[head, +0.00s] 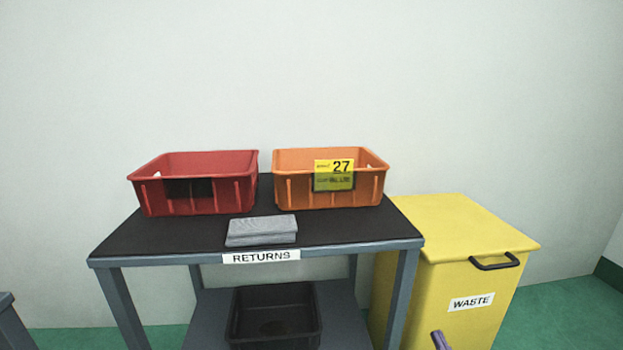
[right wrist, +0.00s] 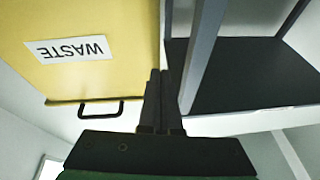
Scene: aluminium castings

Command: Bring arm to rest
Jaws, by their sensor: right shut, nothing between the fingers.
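My right gripper (right wrist: 160,75) is shut and empty in the right wrist view, its two fingers together. In the head view only a small tip of my right gripper (head: 438,338) shows at the bottom edge, in front of the yellow waste bin (head: 465,228). The bin also shows in the right wrist view (right wrist: 95,20), upside down, to the left of the fingers. The fingers appear apart from the bin and the table. My left gripper is not in view.
The returns table (head: 130,237) carries a red crate (head: 210,195), an orange crate (head: 295,192) and a grey folded cloth-like piece (head: 262,230). A black crate (head: 275,338) is on its lower shelf. A table leg (right wrist: 205,45) is right of the fingers. Green floor (head: 570,315) is clear at right.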

